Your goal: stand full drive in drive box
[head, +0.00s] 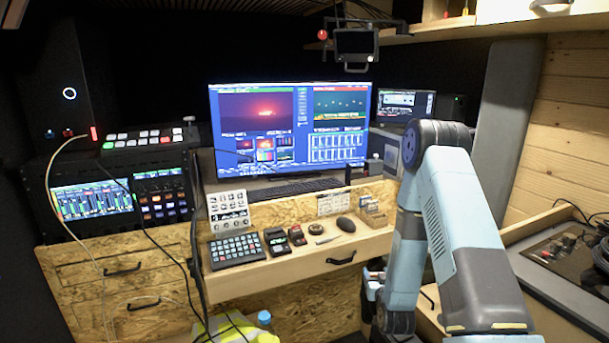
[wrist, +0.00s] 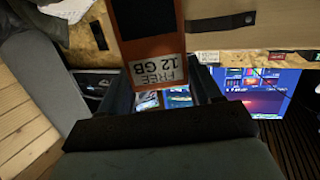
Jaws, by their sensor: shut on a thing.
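An orange drive (wrist: 127,22) with a dark panel and a white label reading "FREE 12 GB" shows in the wrist view. My gripper (wrist: 168,90) is shut on it, with a dark finger on each side. In the head view my gripper is low, near the desk front, mostly hidden by my arm, and the held drive cannot be made out. A small wooden box (head: 372,216), which looks like the drive box, stands on the desk right of the mouse; its inside is too small to read.
On the desk are a button pad (head: 235,250), small dark devices (head: 277,241), a red-and-black device (head: 297,235) and a mouse (head: 346,224). A keyboard (head: 293,189) and a large monitor (head: 290,125) stand behind. A drawer front (head: 335,262) is below.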

